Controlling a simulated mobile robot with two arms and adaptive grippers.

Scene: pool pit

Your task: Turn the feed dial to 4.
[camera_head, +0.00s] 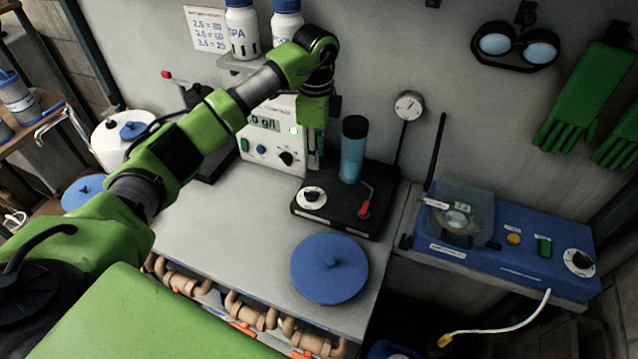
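Three dials show, and their labels are too small to read, so I cannot tell which is the feed dial. A black knob (287,158) sits on the white control box with a display ending in "g/l". A white-faced dial with a black knob (311,196) sits on the black base unit. Another white-faced dial with a black knob (579,262) is at the right end of the blue machine. My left gripper (315,150) points down between the control box and the blue cylinder, above the black unit's back left. Its fingers are small and partly hidden. My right gripper is out of view.
A blue cylinder with a black top (353,150) and a red-handled lever (364,208) stand on the black unit. A round blue lid (329,268) lies on the grey bench (215,225). A gauge (409,106) stands behind. Goggles and green gloves hang on the wall.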

